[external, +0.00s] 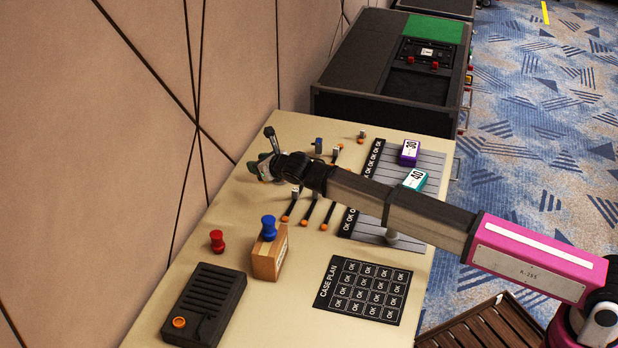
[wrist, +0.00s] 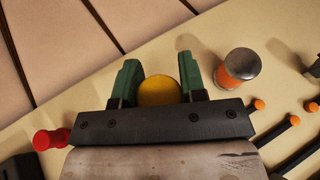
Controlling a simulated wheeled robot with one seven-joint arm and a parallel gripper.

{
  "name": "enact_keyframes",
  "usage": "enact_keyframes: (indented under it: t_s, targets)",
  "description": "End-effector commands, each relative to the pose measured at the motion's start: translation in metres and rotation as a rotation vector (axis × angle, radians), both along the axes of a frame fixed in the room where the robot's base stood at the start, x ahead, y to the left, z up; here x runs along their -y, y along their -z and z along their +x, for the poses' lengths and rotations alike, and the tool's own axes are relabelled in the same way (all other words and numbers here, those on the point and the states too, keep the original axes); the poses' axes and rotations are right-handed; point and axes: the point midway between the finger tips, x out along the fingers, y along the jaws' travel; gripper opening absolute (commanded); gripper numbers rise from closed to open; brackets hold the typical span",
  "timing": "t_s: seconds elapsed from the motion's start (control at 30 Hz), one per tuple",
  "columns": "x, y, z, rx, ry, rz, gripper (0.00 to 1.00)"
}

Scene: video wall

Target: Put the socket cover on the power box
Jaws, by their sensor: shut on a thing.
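My gripper (external: 262,168) is over the wall side of the beige table in the external view. In the wrist view its two green fingers (wrist: 160,72) are shut on a round yellow piece, which I take to be the socket cover (wrist: 158,92). Only the front of the piece shows between the fingers; the dark gripper body hides the rest. In the external view it is too small to make out. No thing is clearly marked as the power box. A squat orange cylinder with a metal top (wrist: 241,68) stands to the right of the fingers, apart from them.
A red knob (external: 217,240), a wooden block with a blue knob (external: 270,252) and a black slatted box (external: 205,303) stand on the near table. Slider levers (external: 296,200) lie beneath my arm. Purple (external: 409,152) and teal (external: 415,180) blocks sit right. A dark case (external: 350,75) stands behind.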

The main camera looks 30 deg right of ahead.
Motion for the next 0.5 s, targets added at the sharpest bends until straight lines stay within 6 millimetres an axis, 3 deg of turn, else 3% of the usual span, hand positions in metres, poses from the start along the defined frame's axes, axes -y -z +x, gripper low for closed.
enact_keyframes:
  t_s: [0.5]
  targets:
    - [0.0, -0.1, 0.001, 0.002, 0.0, 0.002, 0.16]
